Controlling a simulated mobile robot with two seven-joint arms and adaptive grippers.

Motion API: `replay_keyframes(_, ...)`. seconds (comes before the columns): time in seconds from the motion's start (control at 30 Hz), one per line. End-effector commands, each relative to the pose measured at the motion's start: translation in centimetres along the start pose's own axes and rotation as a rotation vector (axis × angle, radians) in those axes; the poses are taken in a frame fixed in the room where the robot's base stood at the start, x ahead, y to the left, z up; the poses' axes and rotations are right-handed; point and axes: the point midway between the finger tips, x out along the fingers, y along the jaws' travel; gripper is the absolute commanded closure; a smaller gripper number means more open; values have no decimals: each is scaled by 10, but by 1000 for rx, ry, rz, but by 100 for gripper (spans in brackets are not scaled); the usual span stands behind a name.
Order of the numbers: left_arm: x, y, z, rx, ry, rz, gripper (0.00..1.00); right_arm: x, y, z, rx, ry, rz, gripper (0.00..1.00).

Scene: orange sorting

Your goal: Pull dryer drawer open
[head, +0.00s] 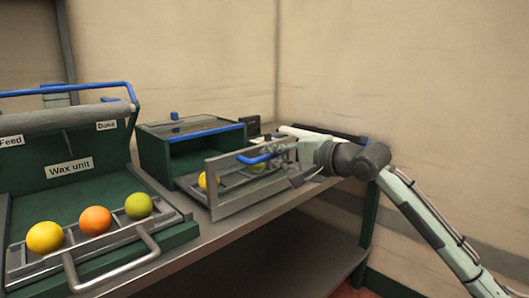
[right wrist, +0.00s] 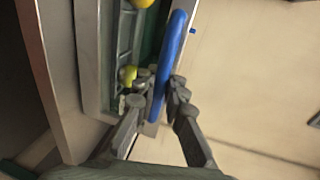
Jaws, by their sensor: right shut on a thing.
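The dryer is a green box (head: 157,151) with a blue front edge, on the bench right of the wax unit. Its grey drawer (head: 228,197) sticks out of the front, with yellow fruit (head: 204,181) inside. My right gripper (head: 285,158) is at the drawer's blue handle (head: 254,159). In the right wrist view, the fingers (right wrist: 158,103) are closed around the blue handle (right wrist: 176,42), with the drawer (right wrist: 92,60) and a yellow fruit (right wrist: 128,74) beside it. The gripper partly hides the drawer's right end. My left gripper is not in view.
The wax unit (head: 75,189) stands at the left, with a yellow (head: 45,238), an orange (head: 95,220) and a green fruit (head: 139,206) in its front rack. A metal bar handle (head: 112,274) sticks out ahead of it. A lower shelf (head: 300,262) lies under the bench.

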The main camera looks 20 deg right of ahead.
Motion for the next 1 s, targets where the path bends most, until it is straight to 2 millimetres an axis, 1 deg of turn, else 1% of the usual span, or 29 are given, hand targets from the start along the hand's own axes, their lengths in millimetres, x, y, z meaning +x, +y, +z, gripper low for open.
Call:
replay_keyframes(0.33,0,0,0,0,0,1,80,-1,0,-1,1,2,-1,100)
replay_keyframes(0.37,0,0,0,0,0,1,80,-1,0,-1,1,2,-1,88)
replay_keyframes(0.53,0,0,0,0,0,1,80,-1,0,-1,1,2,-1,67)
replay_keyframes(0.83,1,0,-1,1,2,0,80,-2,0,0,0,1,-1,67)
replay_keyframes(0.93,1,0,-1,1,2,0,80,-8,1,0,0,1,0,67)
replay_keyframes(1.0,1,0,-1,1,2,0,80,-18,1,-1,-1,2,0,67)
